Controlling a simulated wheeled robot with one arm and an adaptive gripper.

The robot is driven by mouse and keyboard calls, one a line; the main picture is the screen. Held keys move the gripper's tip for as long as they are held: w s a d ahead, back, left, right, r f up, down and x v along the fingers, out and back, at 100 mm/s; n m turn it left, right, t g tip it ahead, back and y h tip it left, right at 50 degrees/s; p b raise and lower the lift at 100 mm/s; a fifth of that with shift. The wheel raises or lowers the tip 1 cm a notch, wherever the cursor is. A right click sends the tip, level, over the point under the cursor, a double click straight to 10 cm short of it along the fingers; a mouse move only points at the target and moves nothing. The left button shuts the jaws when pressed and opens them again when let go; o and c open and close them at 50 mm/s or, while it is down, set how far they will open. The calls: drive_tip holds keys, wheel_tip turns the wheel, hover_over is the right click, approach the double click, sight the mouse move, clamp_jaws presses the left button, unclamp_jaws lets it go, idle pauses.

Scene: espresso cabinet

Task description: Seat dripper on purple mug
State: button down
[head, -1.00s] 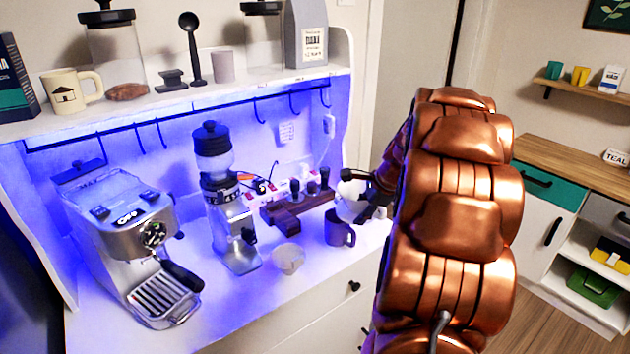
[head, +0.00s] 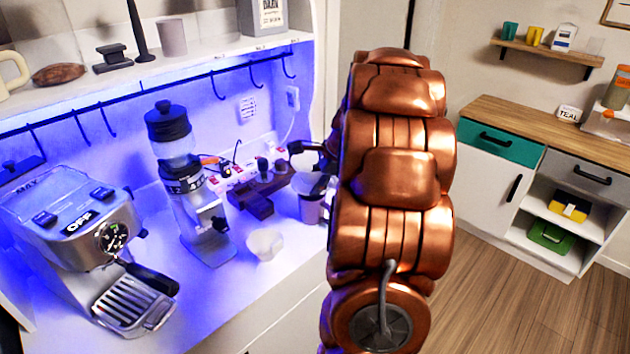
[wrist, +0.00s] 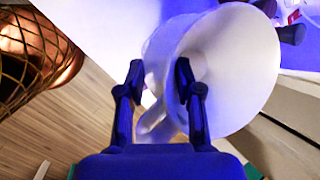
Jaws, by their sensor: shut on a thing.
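The white cone-shaped dripper (wrist: 245,65) fills the middle and right of the wrist view. My gripper (wrist: 158,80) is shut on it, with the dark fingers either side of its near wall and handle. In the head view the dripper (head: 312,184) shows as a pale cone at the mouth of the purple mug (head: 311,210), partly behind my arm. The mug stands upright on the counter. I cannot tell whether the dripper touches the mug's rim. The mug is not clearly visible in the wrist view.
A pale cup (head: 265,244) stands on the counter left of the mug. The grinder (head: 187,190) and espresso machine (head: 90,240) are further left. A dark wooden stand with tampers (head: 258,195) and a power strip lie behind.

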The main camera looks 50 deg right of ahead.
drive_tip(key=shift+f+b, duration=0.5)
drive_tip(key=shift+f, duration=1.05)
drive_tip(key=c, duration=0.7)
unclamp_jaws()
drive_tip(key=v, duration=1.2)
drive_tip(key=shift+s, duration=0.1)
